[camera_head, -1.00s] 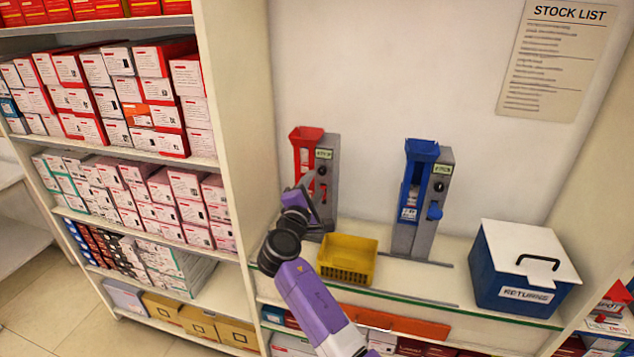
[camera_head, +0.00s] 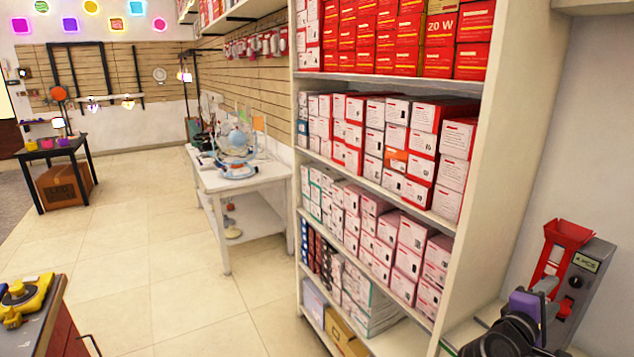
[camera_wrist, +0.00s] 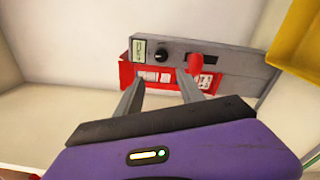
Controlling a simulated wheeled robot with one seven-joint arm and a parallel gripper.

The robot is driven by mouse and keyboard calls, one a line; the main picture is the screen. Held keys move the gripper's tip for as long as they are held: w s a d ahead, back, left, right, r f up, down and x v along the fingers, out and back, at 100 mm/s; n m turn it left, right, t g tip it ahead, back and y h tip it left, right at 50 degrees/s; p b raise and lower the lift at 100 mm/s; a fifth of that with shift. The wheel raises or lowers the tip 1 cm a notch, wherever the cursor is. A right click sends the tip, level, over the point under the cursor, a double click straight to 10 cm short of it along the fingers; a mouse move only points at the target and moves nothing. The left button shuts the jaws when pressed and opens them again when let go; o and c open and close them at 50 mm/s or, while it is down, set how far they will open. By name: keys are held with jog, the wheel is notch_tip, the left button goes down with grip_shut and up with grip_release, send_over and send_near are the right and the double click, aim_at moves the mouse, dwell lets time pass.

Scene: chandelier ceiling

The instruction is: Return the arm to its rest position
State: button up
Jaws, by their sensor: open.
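My arm shows at the lower right of the head view, dark with a purple part (camera_head: 525,305). My gripper (camera_wrist: 160,84) is open in the wrist view, its two grey fingers apart and nothing between them. The fingers point toward the red and grey dispenser (camera_wrist: 210,50), which has a black knob and a red lever. In the head view the red dispenser (camera_head: 568,250) stands at the right edge, partly behind my arm. I cannot tell whether the fingers touch it.
A tall shelf (camera_head: 478,190) full of boxes stands left of my arm. A yellow bin (camera_wrist: 298,38) is at the wrist view's upper right. A white table (camera_head: 250,178) with a fan and a counter (camera_head: 45,325) stand farther left. The tiled floor (camera_head: 160,270) between is clear.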

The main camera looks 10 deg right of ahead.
jog(key=w+a+f+m+t+y, duration=0.1)
jog(key=w+a+t+y, duration=0.25)
jog(key=a+t, duration=0.35)
jog(key=s+a+f+m+t+y, duration=0.1)
jog(key=s+a+f+t+y, duration=0.15)
jog(key=s+a, duration=0.4)
jog(key=s+a+f+m+t+y, duration=0.15)
jog(key=s+a+f+y, duration=0.25)
jog(key=a, duration=0.6)
jog(key=s+a+m+g+y, duration=0.1)
jog(key=s+a, duration=0.3)
jog(key=s, duration=0.6)
jog(key=s+a+m+g+y, duration=0.1)
jog(key=s+a+m+y, duration=0.1)
jog(key=s, duration=0.9)
jog(key=s+a+m+g+y, duration=0.1)
jog(key=s+a+m+y, duration=0.1)
jog(key=s+a, duration=0.4)
jog(key=s+y, duration=0.1)
jog(key=s, duration=0.4)
jog(key=shift+a+y, duration=0.3)
jog(key=shift+a, duration=0.05)
